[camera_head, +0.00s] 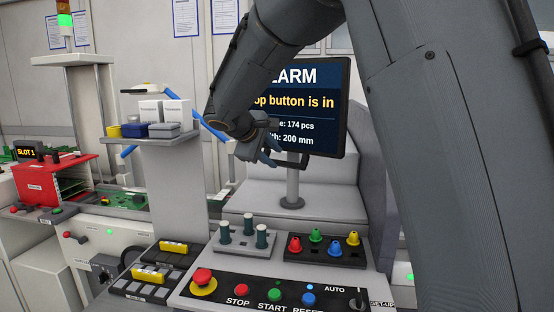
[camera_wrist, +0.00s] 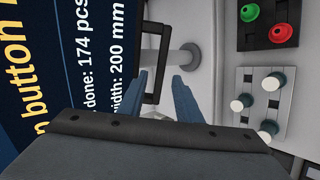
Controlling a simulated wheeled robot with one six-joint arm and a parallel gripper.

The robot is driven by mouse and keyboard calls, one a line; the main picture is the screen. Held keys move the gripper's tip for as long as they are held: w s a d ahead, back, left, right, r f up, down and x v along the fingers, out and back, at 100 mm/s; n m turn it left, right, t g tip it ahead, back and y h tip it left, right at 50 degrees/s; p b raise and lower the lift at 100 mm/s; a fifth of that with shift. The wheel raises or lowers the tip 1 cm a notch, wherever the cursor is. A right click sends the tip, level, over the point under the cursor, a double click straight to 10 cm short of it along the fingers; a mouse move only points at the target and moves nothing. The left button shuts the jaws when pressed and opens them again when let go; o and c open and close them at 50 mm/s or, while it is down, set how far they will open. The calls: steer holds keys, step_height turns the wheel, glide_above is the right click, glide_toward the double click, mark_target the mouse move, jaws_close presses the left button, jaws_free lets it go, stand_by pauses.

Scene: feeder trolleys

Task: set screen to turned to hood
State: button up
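The screen (camera_head: 318,108) stands on a grey post (camera_head: 292,185) and faces me, a little angled. It shows an alarm text, partly covered by my arm. In the wrist view the screen (camera_wrist: 85,50) fills the left side, with a dark loop handle (camera_wrist: 164,45) at its edge. The handle (camera_head: 307,161) also shows below the screen in the head view. My gripper (camera_head: 258,152) is in front of the screen's lower left part. In the wrist view its two blue fingers (camera_wrist: 160,77) are apart with nothing held, pointing toward the handle's near end. I cannot tell the depth gap.
Below stand a tray of grey-topped pegs (camera_head: 242,238) and a tray of coloured nozzles (camera_head: 325,247). The button panel (camera_head: 230,297) with a red mushroom button (camera_head: 203,279) is in front. A shelf (camera_head: 150,138) with small boxes is at left, beside a red feeder box (camera_head: 50,175).

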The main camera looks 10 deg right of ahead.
mark_target(280, 162)
steer(key=shift+p+x, duration=0.5)
steer(key=shift+x, duration=1.8)
jaws_close()
